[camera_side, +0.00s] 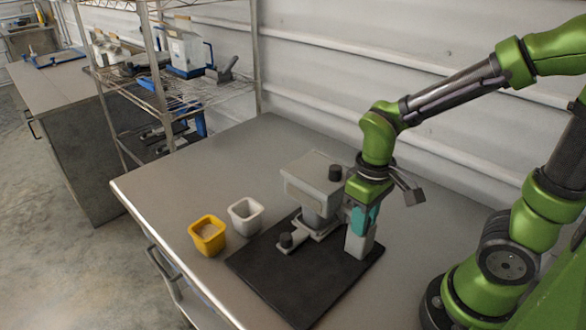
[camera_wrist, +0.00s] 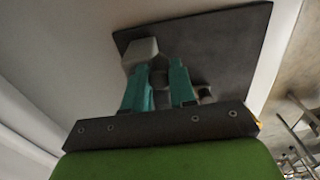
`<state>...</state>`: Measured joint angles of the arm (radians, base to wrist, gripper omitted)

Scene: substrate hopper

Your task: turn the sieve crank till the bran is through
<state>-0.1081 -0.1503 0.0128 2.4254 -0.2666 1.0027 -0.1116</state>
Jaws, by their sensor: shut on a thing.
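The sieve machine stands on a dark board, with a pale grey hopper box (camera_side: 314,177) on top. A dark knob (camera_side: 336,172) shows at the box's right side. A low pale arm with another dark knob (camera_side: 287,240) sticks out at the lower left. My gripper (camera_side: 362,222) points down right of the hopper, by a pale block (camera_side: 360,243). In the wrist view its teal fingers (camera_wrist: 160,82) close around a dark grey piece (camera_wrist: 160,77); I cannot tell whether it is the crank's handle. A yellow cup (camera_side: 207,236) holds pale bran. Bran inside the hopper is hidden.
A white cup (camera_side: 245,216) stands beside the yellow one, left of the dark board (camera_side: 317,293). The grey table (camera_side: 180,176) is clear at its far left and back. A wire shelf rack (camera_side: 205,92) with tools stands behind the table, near the wall.

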